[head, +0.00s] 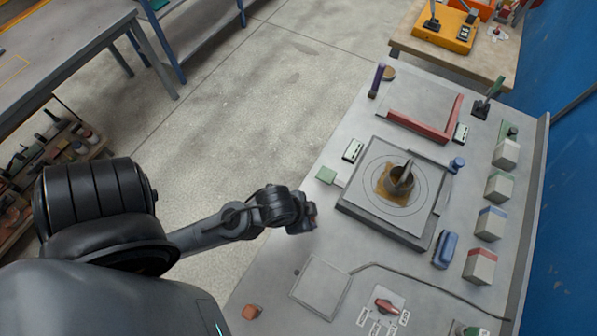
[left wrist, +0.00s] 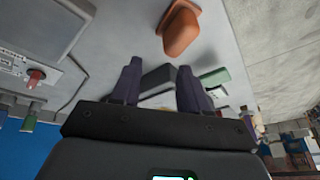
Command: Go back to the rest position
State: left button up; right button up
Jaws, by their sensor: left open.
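My left gripper (head: 306,216) is above the left edge of the grey panel table, left of the square plate with the round mould. In the left wrist view my left gripper (left wrist: 157,78) has its two dark fingers apart with nothing held between them. An orange block (left wrist: 181,30) lies beyond the fingertips, apart from them; it also shows in the head view (head: 251,312) near the table's lower left edge. The square plate (head: 350,208) carries a brown cup (head: 388,190) with a grey tool standing tilted in it. My right gripper is not in view.
A green block (head: 326,174) and a red-knobbed switch (head: 385,306) are on the table. A blue object (head: 445,250) and several boxes (head: 480,267) line its right side. Open floor (head: 250,110) lies to the left.

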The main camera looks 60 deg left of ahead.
pick_arm(q)
jog(key=shift+s+a+f+n+g, duration=0.1)
jog(key=shift+s+n+g, duration=0.15)
jog(key=shift+s+n, duration=0.35)
jog(key=shift+s+a+f+n+g, duration=0.1)
jog(key=shift+s+n+g, duration=0.15)
jog(key=shift+s+n, duration=0.3)
notch_tip(320, 180, up, 23)
jog(key=p, duration=2.2)
jog(key=shift+f, duration=0.15)
